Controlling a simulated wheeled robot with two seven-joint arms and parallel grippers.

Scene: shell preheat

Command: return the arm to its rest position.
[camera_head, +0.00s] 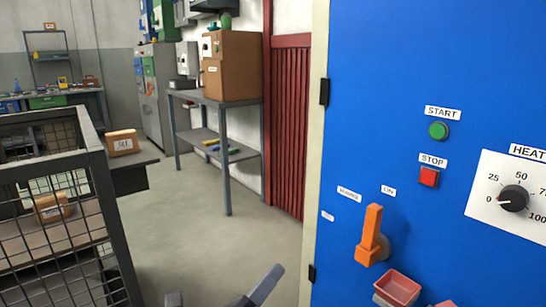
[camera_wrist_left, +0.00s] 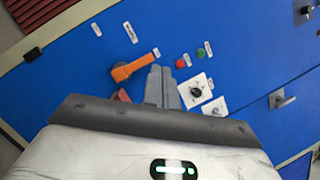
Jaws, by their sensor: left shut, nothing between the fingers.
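My left gripper (camera_head: 268,283) shows at the bottom of the head view, in front of the floor and left of the blue panel (camera_head: 400,80). In the left wrist view its grey fingers (camera_wrist_left: 164,84) are together, with nothing between them. There they overlap the panel close to an orange lever (camera_wrist_left: 135,68); I cannot tell the gap in depth. In the head view the orange lever (camera_head: 371,235) points up, slightly tilted, near the ON label, and the gripper is apart from it. My right gripper is not in view.
The panel carries a green START button (camera_head: 438,130), a red STOP button (camera_head: 429,177), a heat dial (camera_head: 513,198) and a reddish open box (camera_head: 399,287). A wire cage (camera_head: 95,160) stands at left. A bench (camera_head: 228,180) stands behind; floor between is clear.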

